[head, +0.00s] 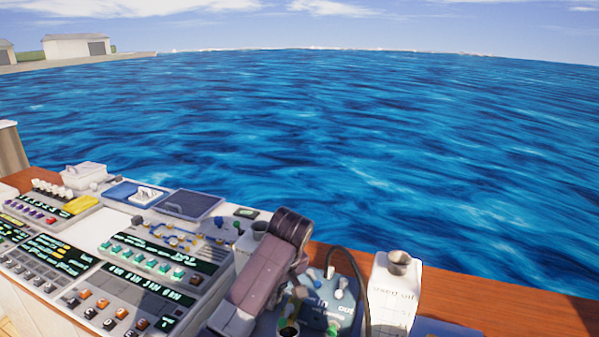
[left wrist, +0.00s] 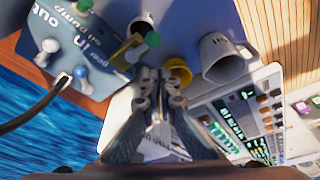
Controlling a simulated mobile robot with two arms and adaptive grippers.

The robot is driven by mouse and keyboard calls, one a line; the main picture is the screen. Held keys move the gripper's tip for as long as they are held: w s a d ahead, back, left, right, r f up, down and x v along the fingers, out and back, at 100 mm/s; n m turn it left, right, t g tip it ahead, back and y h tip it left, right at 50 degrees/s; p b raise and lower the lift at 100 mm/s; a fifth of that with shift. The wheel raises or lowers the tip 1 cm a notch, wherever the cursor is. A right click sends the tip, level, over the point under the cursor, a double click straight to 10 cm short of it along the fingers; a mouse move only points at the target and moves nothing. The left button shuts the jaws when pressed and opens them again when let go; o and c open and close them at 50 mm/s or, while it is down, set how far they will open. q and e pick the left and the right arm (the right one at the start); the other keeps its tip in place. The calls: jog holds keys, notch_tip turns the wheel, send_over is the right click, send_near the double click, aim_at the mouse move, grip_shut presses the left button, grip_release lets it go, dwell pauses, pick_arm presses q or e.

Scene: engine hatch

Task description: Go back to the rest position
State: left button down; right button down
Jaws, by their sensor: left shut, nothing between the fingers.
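My left gripper shows in the left wrist view (left wrist: 160,78), its two fingers shut with nothing between them. The fingertips are in front of the side of a blue box (left wrist: 100,45) marked IN and OUT, close to a yellow cup-shaped part (left wrist: 180,72) and a white cup-shaped part (left wrist: 222,60). I cannot tell whether the tips touch anything. In the head view my arm reaches over the console beside the blue box (head: 330,312), and the fingertips are hard to make out. My right gripper is in neither view.
A white container with a funnel (head: 393,295), labelled used oil, stands right of the blue box. A black hose (head: 358,280) arches between them. The control console (head: 150,260) with several buttons and screens fills the left. The wooden ledge (head: 490,300) is mostly clear; water lies beyond.

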pick_arm(q)
jog(key=s+a+f+m+h, duration=0.1)
jog(key=s+a+f+m, duration=0.1)
jog(key=s+f, duration=0.65)
jog(key=s+a+f+m+h, duration=0.1)
jog(key=s+a+f+m, duration=0.15)
jog(key=s+f, duration=0.55)
jog(key=s+a+r+m, duration=0.2)
jog(key=s+a, duration=0.2)
jog(key=s, duration=0.7)
jog(key=s+a+r+m, duration=0.2)
jog(key=s+a, duration=0.3)
jog(key=s, duration=0.5)
notch_tip(320, 180, down, 31)
jog(key=s+b, duration=0.3)
jog(key=s+a+f+g+b, duration=0.2)
jog(key=s+a+f, duration=0.1)
jog(key=s+f, duration=1.3)
jog(key=shift+s+f+m, duration=0.2)
jog(key=shift+f+m, duration=0.15)
jog(key=shift+f, duration=0.35)
